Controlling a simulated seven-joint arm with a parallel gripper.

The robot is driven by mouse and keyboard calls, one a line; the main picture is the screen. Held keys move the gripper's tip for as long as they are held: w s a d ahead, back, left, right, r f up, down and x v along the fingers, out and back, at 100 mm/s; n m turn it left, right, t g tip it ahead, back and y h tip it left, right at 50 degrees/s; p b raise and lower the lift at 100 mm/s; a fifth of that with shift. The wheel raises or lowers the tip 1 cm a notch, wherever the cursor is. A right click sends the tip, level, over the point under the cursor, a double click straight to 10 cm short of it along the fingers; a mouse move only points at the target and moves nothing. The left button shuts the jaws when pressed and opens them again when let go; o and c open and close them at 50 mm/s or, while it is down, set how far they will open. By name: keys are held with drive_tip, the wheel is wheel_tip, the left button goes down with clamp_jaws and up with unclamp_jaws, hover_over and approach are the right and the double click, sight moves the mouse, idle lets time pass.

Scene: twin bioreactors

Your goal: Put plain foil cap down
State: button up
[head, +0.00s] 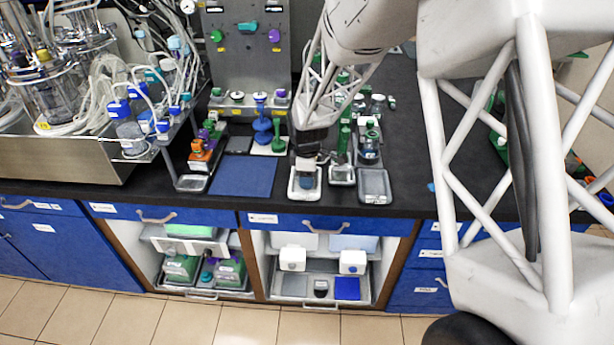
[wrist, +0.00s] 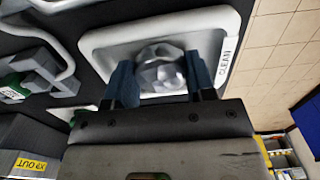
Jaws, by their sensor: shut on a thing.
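The foil cap (wrist: 160,66) is a crumpled silver piece, seen in the wrist view between the two blue fingers of my gripper (wrist: 161,82). My gripper is shut on it. Below it is a white-rimmed tray (wrist: 106,40) with a "CLEAN" label on its rim. In the head view my gripper (head: 307,168) is over this tray (head: 304,198) at the front of the dark bench. I cannot tell whether the cap touches the tray floor. The cap is not clear in the head view.
A grey tray (head: 375,186) and a small tray with green-topped items stand to the right. A blue mat (head: 243,176) lies to the left, with a blue stand (head: 262,128) and a green stand (head: 278,138) behind. The bench's front edge is close to the tray.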

drive_tip(key=shift+f, duration=0.15)
drive_tip(key=o, duration=0.9)
wheel_tip(320, 180, up, 12)
drive_tip(key=shift+r, duration=0.1)
idle(0.6)
idle(0.6)
